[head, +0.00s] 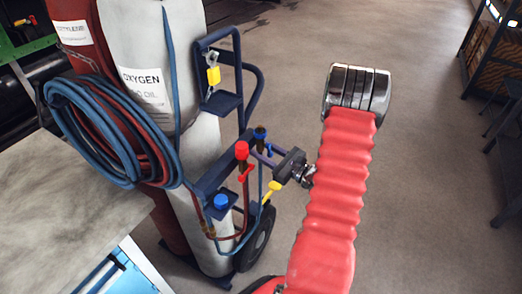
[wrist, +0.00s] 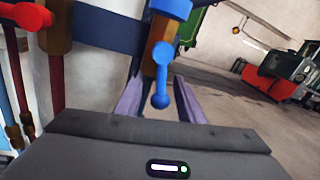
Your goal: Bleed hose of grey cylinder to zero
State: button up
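The grey cylinder (head: 140,60), labelled OXYGEN, stands upright on a dark blue cart. A blue-topped valve (head: 260,133) is at the cart's right side, beside a red-topped valve (head: 241,150). In the wrist view the blue valve's lever (wrist: 160,75) hangs down in front of a brass body. My gripper (head: 263,152) is at the blue valve. In the wrist view its two purple fingers (wrist: 157,98) are apart, one on each side of the lever's lower end. I cannot tell whether they touch it. The blue hose (head: 88,135) is coiled with a red one.
A red cylinder (head: 80,45) stands left of the grey one. A yellow lever (head: 271,188) sits low on the cart, above a black wheel (head: 257,240). A worktop (head: 60,210) is at the left front. The floor right of my arm is clear up to dark shelving (head: 492,45).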

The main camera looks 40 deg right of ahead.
grip_shut()
dwell(0.3)
jog(key=shift+s+a+f+m+g, duration=0.15)
jog(key=shift+a+m, duration=0.25)
jog(key=shift+m, duration=0.4)
jog(key=shift+s+a+f+m+g, duration=0.1)
jog(key=shift+a+m+g, duration=0.25)
jog(key=shift+m, duration=0.45)
jog(key=shift+o, duration=0.2)
grip_release()
jog(key=shift+s, duration=0.1)
